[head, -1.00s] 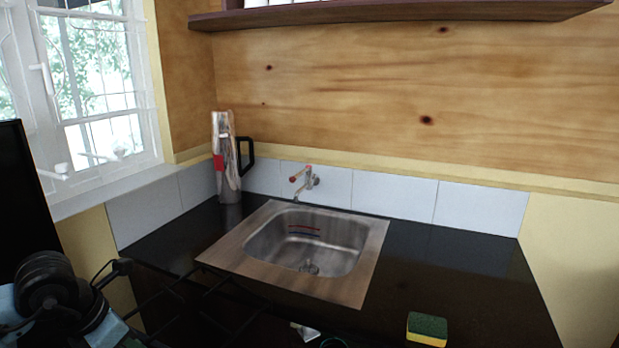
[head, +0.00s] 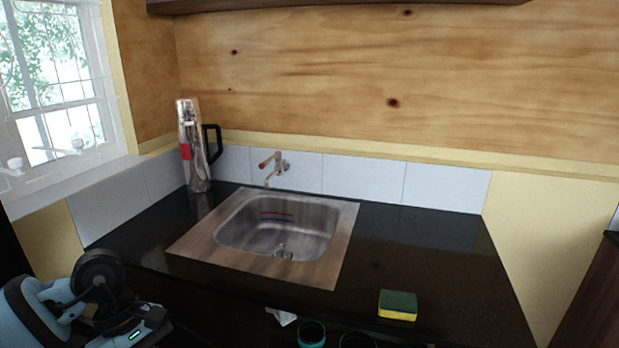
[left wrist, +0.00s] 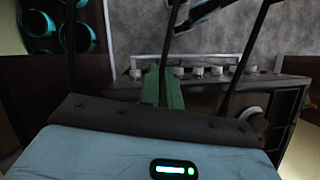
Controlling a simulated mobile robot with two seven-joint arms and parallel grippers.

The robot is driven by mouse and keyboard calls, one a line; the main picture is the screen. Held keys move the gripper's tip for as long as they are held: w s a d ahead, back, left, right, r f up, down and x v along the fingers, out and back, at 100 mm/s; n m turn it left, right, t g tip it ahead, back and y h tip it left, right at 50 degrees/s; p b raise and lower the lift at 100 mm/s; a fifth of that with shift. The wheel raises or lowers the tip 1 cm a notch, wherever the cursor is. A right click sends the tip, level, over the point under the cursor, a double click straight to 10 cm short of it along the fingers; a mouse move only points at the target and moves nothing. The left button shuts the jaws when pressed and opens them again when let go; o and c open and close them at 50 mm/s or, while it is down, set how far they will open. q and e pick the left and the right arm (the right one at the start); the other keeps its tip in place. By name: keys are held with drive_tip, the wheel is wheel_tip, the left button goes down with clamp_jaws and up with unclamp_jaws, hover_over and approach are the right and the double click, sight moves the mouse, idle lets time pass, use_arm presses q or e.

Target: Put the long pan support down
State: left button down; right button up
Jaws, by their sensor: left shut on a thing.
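The long pan support (left wrist: 252,45) shows in the left wrist view as thin dark bars running up past my left gripper. My left gripper (left wrist: 165,88), with green fingers, is shut on it. The point of contact is partly hidden by the gripper's dark front edge. In the head view my left arm is at the lower left, and neither the gripper's fingertips nor the pan support can be made out there. My right gripper is not in view.
A cooker front with several knobs (left wrist: 198,72) lies beyond my left gripper. Teal cups (head: 312,333) stand low below the counter's front edge. The dark counter (head: 420,250) holds a sink (head: 340,245), a flask (head: 194,150) and a sponge (head: 398,305). Counter right of the sink is mostly clear.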

use_arm(q)
drive_tip(key=d+m+y, duration=0.1)
drive_tip(key=m, duration=0.3)
drive_tip(key=s+d+m+g+y, duration=0.1)
drive_tip(key=m, duration=0.3)
drive_tip(key=s+d+m+g+y, duration=0.1)
drive_tip(key=d+m+y, duration=0.1)
drive_tip(key=m, duration=0.2)
drive_tip(key=shift+r, duration=0.1)
drive_tip(key=shift+s, duration=0.15)
idle(0.6)
